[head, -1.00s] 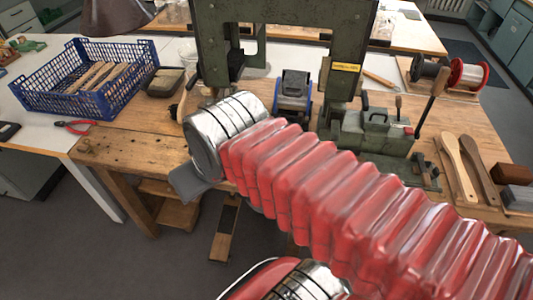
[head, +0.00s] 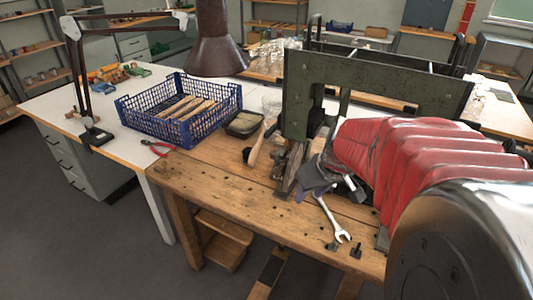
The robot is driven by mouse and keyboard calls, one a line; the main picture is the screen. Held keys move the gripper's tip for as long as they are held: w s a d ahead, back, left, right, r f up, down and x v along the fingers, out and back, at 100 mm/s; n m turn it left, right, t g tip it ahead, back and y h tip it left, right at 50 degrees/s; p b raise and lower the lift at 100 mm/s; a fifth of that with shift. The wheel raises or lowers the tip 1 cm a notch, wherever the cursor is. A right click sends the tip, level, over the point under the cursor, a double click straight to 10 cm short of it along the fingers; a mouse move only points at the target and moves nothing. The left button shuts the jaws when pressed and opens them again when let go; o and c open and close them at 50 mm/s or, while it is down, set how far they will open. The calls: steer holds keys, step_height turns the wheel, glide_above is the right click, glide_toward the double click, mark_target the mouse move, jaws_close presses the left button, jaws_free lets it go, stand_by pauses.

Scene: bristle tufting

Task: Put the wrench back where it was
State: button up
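The silver wrench (head: 331,219) shows on the front part of the wooden bench, near the foot of the green machine. Its open jaw points toward the bench's front edge. Its upper end meets or passes under my grey gripper (head: 318,183). I cannot tell whether the wrench rests on the wood or is held a little above it. My red-sleeved arm comes in from the right and hides part of the gripper. The fingers are too small and overlapped to show whether they are open or shut.
The green machine frame (head: 372,82) stands just behind my gripper. Small dark pegs (head: 355,250) stand near the bench's front edge. A blue crate (head: 150,122) with wooden pieces, red pliers (head: 157,148) and a lamp shade (head: 216,52) are at left. The left bench top (head: 215,180) is mostly clear.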

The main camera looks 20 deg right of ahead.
steer(key=d+f, duration=0.3)
steer(key=d, duration=0.4)
steer(key=d+f, duration=0.4)
steer(key=d, duration=0.3)
steer(key=shift+s+f+m, duration=0.15)
steer(key=shift+f+m, duration=0.1)
steer(key=shift+m, duration=0.15)
glide_toward(330, 214)
steer(key=shift+x, duration=1.3)
steer(key=shift+x, duration=2.65)
steer(key=shift+r, duration=0.1)
steer(key=shift+c, duration=0.4)
jaws_close()
